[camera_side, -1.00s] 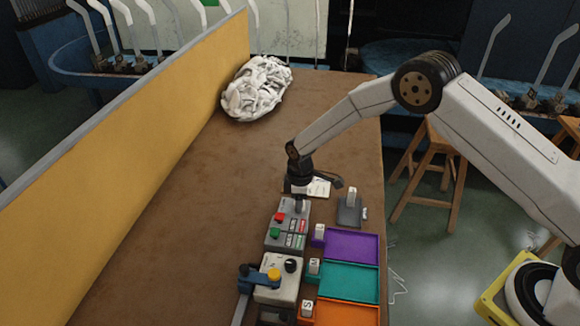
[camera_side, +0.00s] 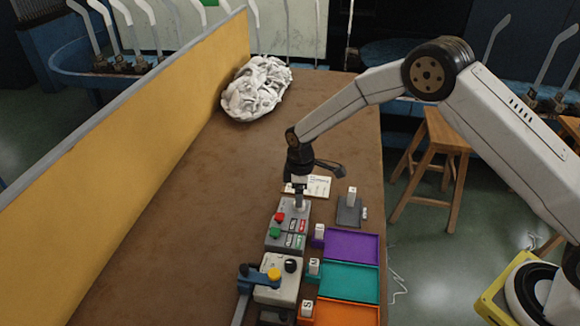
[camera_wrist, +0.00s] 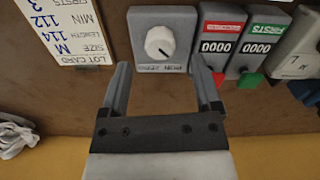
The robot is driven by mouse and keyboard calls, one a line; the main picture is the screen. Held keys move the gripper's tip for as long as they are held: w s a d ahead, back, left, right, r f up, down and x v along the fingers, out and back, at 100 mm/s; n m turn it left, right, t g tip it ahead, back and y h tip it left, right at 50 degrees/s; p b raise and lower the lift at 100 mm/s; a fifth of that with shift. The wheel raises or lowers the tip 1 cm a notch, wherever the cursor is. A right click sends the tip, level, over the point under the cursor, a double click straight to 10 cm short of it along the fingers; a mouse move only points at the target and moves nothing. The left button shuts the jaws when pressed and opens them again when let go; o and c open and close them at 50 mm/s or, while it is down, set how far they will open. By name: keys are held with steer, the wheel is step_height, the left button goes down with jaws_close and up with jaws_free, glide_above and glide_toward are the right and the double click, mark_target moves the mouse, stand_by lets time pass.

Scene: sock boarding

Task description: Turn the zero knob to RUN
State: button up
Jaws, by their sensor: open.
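The zero knob (camera_wrist: 160,43) is a round white dial on a small grey box (camera_wrist: 146,20) in the wrist view. A dark mark shows on its lower right, and an upside-down label sits below it. I cannot tell for certain which setting it points to. My gripper (camera_wrist: 160,64) is open and empty, its fingertips apart on either side of the dial's near edge. They do not visibly touch the dial. In the side view my gripper (camera_side: 299,194) points down behind the counter box, and the knob is hidden there.
Two counters reading 0000 (camera_wrist: 215,46) stand right of the knob, with red and green buttons. A lot card (camera_wrist: 66,28) lies to its left. In the side view, purple (camera_side: 352,245), teal (camera_side: 350,278) and orange trays stand right, a white sock pile (camera_side: 257,88) far back.

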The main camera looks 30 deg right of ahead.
steer(key=shift+r, duration=2.2)
steer(key=shift+s+d+r, duration=0.2)
steer(key=shift+s+r, duration=0.1)
steer(key=shift+r, duration=0.1)
steer(key=s+d+r+m+t, duration=0.1)
steer(key=s+d+r+m, duration=0.2)
steer(key=s, duration=0.5)
steer(key=s+d+r+m, duration=0.3)
steer(key=s+m, duration=0.1)
steer(key=s, duration=0.4)
steer(key=s+d+r+m+t, duration=0.1)
steer(key=s+d+r+m, duration=0.2)
steer(key=s, duration=0.5)
steer(key=shift+t, duration=0.3)
